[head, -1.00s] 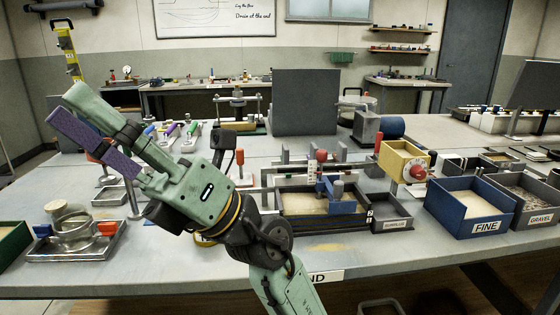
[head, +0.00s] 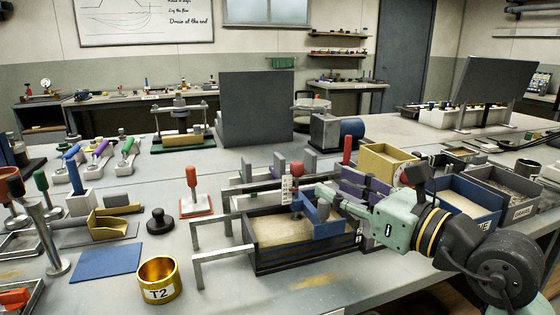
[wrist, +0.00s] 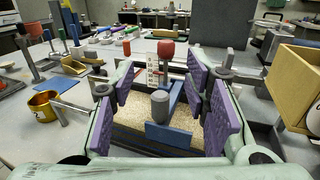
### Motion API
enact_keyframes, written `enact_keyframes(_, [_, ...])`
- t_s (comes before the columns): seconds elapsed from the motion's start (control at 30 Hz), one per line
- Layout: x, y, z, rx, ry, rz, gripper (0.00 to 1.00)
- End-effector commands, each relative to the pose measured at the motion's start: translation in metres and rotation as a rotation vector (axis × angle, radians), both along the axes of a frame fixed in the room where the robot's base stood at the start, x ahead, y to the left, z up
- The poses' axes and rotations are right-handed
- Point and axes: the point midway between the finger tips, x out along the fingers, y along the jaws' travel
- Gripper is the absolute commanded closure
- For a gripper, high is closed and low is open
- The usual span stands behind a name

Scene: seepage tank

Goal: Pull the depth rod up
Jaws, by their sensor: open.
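The seepage tank (head: 262,262) is a dark open box of sand on the bench. An upright with a red knob (head: 297,169), apparently the depth rod, stands at its back beside a white marked scale (head: 286,187). The red knob also shows in the wrist view (wrist: 166,50), beyond the fingers. A grey cylinder (wrist: 159,103) and a blue plate (wrist: 168,135) stand nearer, over the sand. My gripper (wrist: 158,86), with purple pads, is open and empty, its fingers on either side of this view. In the head view my gripper (head: 352,190) is at the tank's right side.
A yellow box (head: 388,163) and a blue bin (head: 462,205) stand right of the tank. A brass T2 cup (head: 159,280) and metal brackets (head: 212,270) are on its left. A tall dark panel (head: 255,110) stands behind. The front bench strip is clear.

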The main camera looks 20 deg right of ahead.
Motion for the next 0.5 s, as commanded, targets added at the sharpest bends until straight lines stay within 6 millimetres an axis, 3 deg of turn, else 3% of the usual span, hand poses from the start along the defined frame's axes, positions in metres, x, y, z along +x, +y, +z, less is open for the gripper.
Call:
enact_keyframes(0.17, [0.002, -0.007, -0.002, -0.009, 0.01, -0.025, 0.58])
enact_keyframes(0.5, [0.057, 0.014, 0.0, -0.008, 0.011, -0.02, 0.58])
